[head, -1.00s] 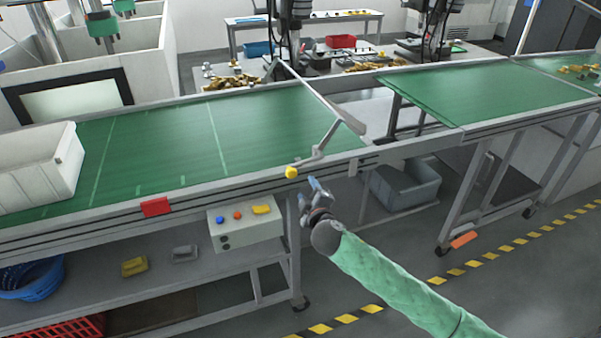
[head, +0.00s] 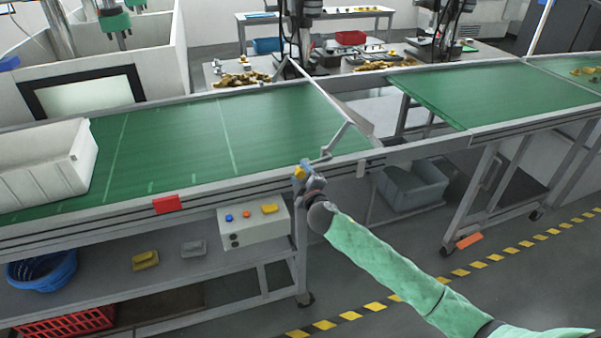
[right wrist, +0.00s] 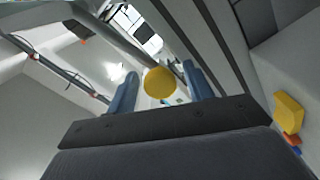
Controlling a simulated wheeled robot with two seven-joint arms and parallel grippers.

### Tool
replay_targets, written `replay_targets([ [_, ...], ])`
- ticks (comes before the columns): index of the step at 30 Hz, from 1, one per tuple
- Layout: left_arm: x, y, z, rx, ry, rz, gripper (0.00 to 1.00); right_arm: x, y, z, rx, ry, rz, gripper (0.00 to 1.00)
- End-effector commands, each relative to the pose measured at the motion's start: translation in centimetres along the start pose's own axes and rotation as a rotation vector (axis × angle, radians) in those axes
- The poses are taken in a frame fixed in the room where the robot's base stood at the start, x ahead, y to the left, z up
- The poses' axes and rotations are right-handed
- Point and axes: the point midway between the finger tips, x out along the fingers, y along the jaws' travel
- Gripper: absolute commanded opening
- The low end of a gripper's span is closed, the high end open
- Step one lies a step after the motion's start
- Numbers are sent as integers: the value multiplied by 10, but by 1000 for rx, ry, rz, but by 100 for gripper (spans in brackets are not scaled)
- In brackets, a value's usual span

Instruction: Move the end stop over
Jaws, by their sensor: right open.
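The end stop (head: 338,107) is a grey bar lying across the end of the green conveyor belt. Its bent handle ends in a yellow knob (head: 300,171) at the belt's near edge. My right gripper (head: 299,173) is at the knob in the head view and partly covers it. In the right wrist view the yellow knob (right wrist: 159,83) shows between the two blue fingers (right wrist: 160,90) of my open right gripper, with a gap on each side. My left gripper is not in view.
A white bin (head: 45,160) stands on the belt (head: 180,140) at the left. A red block (head: 166,204) sits on the front rail. A control box (head: 254,222) with coloured buttons hangs below. A grey crate (head: 412,187) stands under the gap between conveyors.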

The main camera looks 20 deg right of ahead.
Motion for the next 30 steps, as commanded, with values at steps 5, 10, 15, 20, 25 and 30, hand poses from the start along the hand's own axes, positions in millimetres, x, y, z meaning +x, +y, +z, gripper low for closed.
replay_targets([
  [5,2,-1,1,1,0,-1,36,2,0,0,0,0,0,52],
  [10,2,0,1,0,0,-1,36,2,0,0,0,0,0,44],
  [15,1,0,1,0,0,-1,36,2,0,0,0,0,0,10],
  [20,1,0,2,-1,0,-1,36,2,0,0,1,0,0,0],
  [25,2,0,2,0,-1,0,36,1,1,-2,20,1,0,0],
  [30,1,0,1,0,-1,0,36,2,8,-7,86,1,1,0],
])
